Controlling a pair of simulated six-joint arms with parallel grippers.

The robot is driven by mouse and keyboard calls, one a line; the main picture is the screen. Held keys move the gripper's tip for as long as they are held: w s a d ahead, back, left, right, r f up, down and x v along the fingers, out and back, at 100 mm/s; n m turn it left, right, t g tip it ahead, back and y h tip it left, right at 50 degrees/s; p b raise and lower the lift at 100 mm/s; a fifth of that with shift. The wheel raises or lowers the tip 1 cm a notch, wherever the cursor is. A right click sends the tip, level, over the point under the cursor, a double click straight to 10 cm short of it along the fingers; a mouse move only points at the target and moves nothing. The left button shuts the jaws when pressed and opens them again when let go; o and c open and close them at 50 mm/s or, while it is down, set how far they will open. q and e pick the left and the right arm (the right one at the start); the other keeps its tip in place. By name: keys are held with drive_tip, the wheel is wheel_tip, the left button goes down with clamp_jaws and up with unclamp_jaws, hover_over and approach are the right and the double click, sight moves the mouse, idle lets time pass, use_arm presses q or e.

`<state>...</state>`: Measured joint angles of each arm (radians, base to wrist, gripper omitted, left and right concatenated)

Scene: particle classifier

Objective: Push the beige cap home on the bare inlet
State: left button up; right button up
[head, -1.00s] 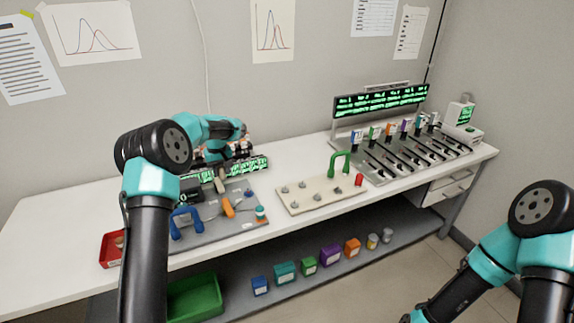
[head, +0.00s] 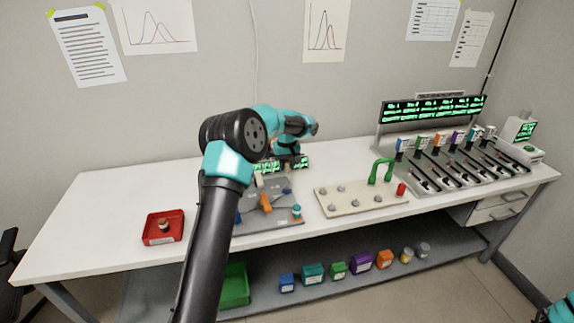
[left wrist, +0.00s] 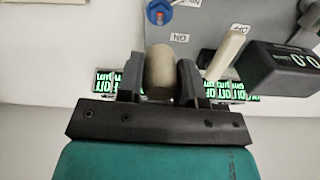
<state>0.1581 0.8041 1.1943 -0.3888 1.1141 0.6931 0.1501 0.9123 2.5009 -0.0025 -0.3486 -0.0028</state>
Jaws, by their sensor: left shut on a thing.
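In the left wrist view my left gripper (left wrist: 159,78) is shut on a beige rounded cylinder, which looks like the beige cap (left wrist: 160,62). In the head view this gripper is mostly hidden behind my arm's wrist, above the back of the grey panel (head: 283,222). The held cap does not show clearly there. In the left wrist view a blue round fitting (left wrist: 158,12) with an orange-red centre sits on the panel beyond the cap, apart from it. I cannot make out a bare inlet for certain. My right gripper is out of view.
A pale stick-like piece (left wrist: 226,52) and a dark meter (left wrist: 283,62) stand close right of the fingers. The panel carries an orange handle (head: 266,203). A red tray (head: 150,238) lies left, a beige pegboard (head: 350,207) right.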

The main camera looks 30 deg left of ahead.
use_arm(q)
drive_tip(key=shift+f+n, duration=0.2)
drive_tip(key=shift+n, duration=0.1)
drive_tip(key=shift+f, duration=2.7)
drive_tip(key=shift+f, duration=1.75)
drive_tip(key=o, duration=1)
drive_tip(key=shift+r, duration=0.15)
wheel_tip(320, 180, up, 17)
hover_over(287, 161)
drive_tip(key=shift+r, duration=0.1)
idle(0.4)
